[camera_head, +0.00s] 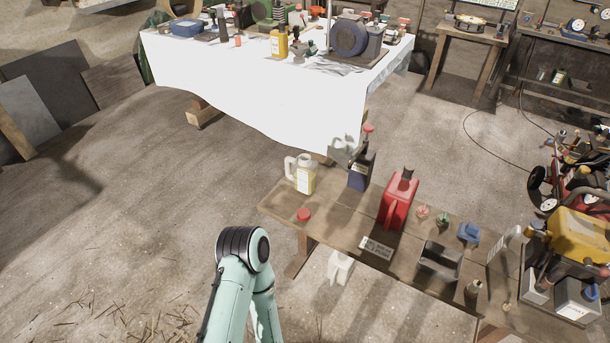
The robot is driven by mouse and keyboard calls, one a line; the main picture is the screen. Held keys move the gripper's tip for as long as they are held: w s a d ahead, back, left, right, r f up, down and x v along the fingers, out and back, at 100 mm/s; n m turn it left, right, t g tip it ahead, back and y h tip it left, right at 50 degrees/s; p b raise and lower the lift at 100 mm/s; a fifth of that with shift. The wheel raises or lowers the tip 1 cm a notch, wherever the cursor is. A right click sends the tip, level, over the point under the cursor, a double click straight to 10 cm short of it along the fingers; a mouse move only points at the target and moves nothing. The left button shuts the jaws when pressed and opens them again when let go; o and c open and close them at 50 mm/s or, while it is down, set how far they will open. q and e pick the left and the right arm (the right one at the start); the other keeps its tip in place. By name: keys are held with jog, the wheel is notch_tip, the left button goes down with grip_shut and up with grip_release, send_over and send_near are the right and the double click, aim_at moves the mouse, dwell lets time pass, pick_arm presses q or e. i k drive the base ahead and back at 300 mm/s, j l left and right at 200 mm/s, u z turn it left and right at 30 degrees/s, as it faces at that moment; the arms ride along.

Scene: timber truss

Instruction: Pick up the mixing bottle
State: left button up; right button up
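I cannot tell for certain which container is the mixing bottle. A whitish translucent jug (304,180) with a handle and a yellowish label stands upright at the left end of the low wooden bench (335,222). A round red cap (303,215) lies on the bench in front of it. A smaller white container (340,267) shows below the bench's front edge, apparently on the floor. Part of one of my teal arms is at the bottom, left of the bench.
A dark blue can (361,171), a red fuel can (397,200) and a dark open box (440,262) stand on the bench. A yellow machine (580,238) is at the right end. A white-covered table (260,90) stands behind. The floor left of the bench is mostly clear.

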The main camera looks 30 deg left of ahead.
aim_at(304, 177)
jog(key=k+z, duration=0.1)
jog(key=k, duration=0.55)
jog(key=j+z, duration=0.1)
jog(key=z, duration=1.15)
jog(key=j, duration=5.55)
jog(key=k, duration=0.05)
